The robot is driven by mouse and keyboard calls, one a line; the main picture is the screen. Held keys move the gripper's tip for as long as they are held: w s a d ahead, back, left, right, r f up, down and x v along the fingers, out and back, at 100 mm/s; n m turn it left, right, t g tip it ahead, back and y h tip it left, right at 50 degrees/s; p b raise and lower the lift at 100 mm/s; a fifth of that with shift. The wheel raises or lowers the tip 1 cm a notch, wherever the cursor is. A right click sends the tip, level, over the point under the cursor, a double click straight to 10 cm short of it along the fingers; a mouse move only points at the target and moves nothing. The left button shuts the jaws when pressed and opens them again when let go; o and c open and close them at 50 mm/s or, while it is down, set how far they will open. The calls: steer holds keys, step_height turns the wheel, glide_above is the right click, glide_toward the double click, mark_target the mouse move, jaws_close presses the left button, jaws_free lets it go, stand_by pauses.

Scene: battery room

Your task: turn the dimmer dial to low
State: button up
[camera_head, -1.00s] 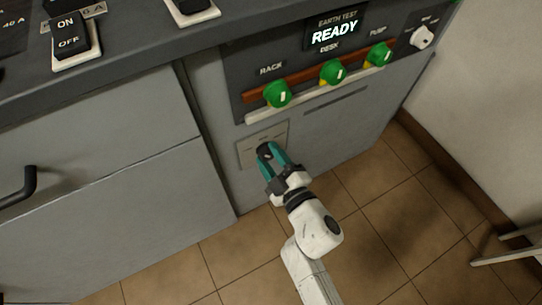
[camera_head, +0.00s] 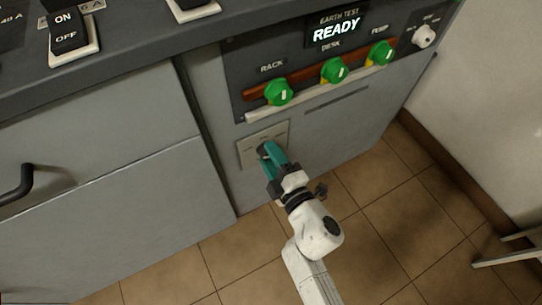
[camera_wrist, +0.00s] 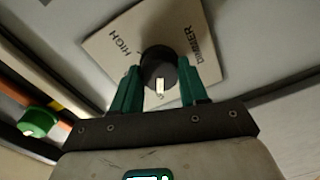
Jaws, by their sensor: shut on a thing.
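The dimmer dial (camera_wrist: 159,69) is a dark round knob with a white pointer mark, on a pale plate (camera_wrist: 113,63) lettered HIGH and DIMMER in the wrist view. The mark points toward the bottom of that view; any LOW lettering is hidden or out of frame. My gripper (camera_wrist: 160,82) has its teal fingers on both sides of the dial, shut on it. In the head view my gripper (camera_head: 269,152) reaches the plate (camera_head: 249,152) on the cabinet front, and its fingers cover much of the dial.
Above the plate is a panel with green RACK (camera_head: 278,92), DESK (camera_head: 334,71) and PUMP (camera_head: 382,52) knobs, a white knob (camera_head: 424,37) and a READY display (camera_head: 336,31). A drawer handle (camera_head: 17,186) sticks out at left. Tiled floor (camera_head: 385,180) lies at right.

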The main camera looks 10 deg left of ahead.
steer(key=o, duration=1.1)
steer(key=shift+c, duration=0.2)
steer(key=p+v, duration=0.2)
steer(key=v, duration=0.8)
steer(key=shift+s+d, duration=0.2)
steer(key=shift+s, duration=0.15)
